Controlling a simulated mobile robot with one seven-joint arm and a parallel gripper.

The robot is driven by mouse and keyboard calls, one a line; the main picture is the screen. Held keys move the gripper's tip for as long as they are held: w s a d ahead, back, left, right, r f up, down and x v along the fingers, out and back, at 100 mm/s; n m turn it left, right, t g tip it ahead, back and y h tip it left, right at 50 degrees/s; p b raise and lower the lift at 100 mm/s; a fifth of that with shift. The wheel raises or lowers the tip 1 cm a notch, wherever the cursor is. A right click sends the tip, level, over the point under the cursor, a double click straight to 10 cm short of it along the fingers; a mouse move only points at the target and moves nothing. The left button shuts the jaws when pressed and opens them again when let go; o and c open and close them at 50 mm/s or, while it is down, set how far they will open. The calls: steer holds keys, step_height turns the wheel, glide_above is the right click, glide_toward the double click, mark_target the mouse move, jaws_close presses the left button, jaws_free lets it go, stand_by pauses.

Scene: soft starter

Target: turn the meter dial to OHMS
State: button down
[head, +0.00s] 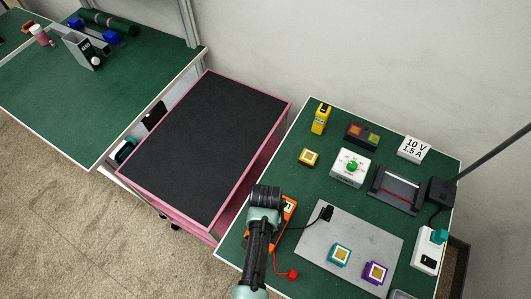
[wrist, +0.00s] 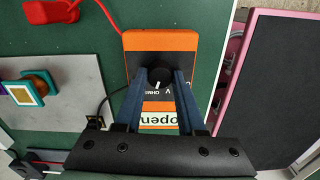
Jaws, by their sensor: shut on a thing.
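The orange meter (wrist: 187,42) lies on the green bench top. In the head view it (head: 290,211) is partly hidden by my arm. Its round black dial (wrist: 158,74) carries a small white mark on the side facing the printed letters. The letters OHMS, partly covered, and V show beside the dial. I cannot tell exactly which one the mark points at. My gripper (wrist: 158,80) is over the meter, with its two blue fingers shut on the dial from both sides. In the head view my gripper (head: 272,212) is mostly hidden by my wrist.
A white label reading "open" (wrist: 158,121) shows between the fingers. A red lead (head: 274,262) and a black lead run from the meter. A grey plate (head: 345,235) with teal and purple blocks lies to the right. A pink-rimmed cart (head: 230,140) stands to the left.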

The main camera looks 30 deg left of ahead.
stand_by(0.3)
steer(key=c, duration=0.5)
jaws_free()
step_height(320, 180, up, 13)
steer(key=b, duration=0.1)
stand_by(0.4)
stand_by(0.4)
